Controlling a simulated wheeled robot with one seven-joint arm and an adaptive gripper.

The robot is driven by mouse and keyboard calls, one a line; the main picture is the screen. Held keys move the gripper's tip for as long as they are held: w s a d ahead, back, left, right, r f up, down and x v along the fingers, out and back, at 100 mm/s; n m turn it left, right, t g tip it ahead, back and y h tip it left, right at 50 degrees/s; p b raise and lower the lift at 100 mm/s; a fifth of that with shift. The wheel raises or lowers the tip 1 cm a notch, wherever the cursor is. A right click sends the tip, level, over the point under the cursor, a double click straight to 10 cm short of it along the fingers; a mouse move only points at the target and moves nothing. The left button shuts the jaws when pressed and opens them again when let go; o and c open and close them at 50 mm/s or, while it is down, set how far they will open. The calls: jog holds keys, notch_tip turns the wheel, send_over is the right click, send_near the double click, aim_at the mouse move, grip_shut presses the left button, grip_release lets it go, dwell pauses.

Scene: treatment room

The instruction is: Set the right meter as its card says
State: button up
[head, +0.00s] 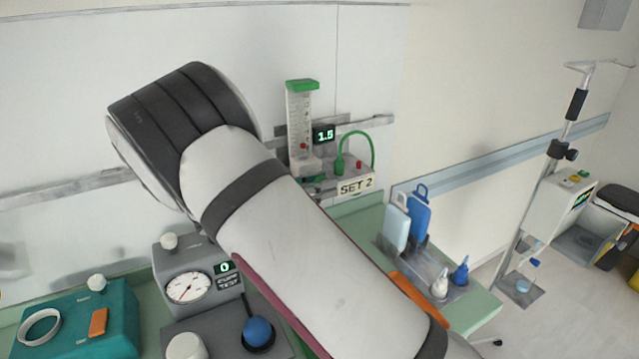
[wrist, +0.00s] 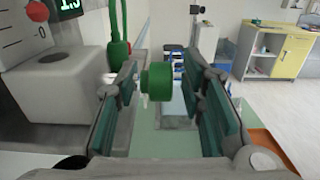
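The right meter is a clear upright flowmeter tube (head: 302,115) with a green cap and a red ball low inside. Its display (head: 324,135) reads 1.5, and its card (head: 356,186) says SET 2. In the wrist view the meter's pale body (wrist: 65,85) stands at left, with part of the display (wrist: 68,8) above. A green knob (wrist: 157,80) shows between the fingers of my gripper (wrist: 160,85). The gripper is open, with narrow gaps visible beside the knob. In the head view my arm hides the gripper and the knob.
A grey dial gauge (head: 189,287) showing 0 stands at lower left, near a blue ball-topped lever (head: 258,331). A teal box (head: 75,325) is farther left. Bottles (head: 440,284) stand on a tray at right. A green hose (head: 358,136) loops beside the meter.

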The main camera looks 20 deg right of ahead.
aim_at(320, 179)
grip_shut()
jog(key=shift+f+h+b, duration=0.15)
jog(key=shift+h+b, duration=0.25)
jog(key=shift+h, duration=0.4)
jog(key=shift+o, duration=0.8)
grip_release()
jog(key=shift+s, duration=0.15)
jog(key=shift+r, duration=0.65)
notch_tip(320, 179, up, 9)
jog(key=shift+f, duration=0.1)
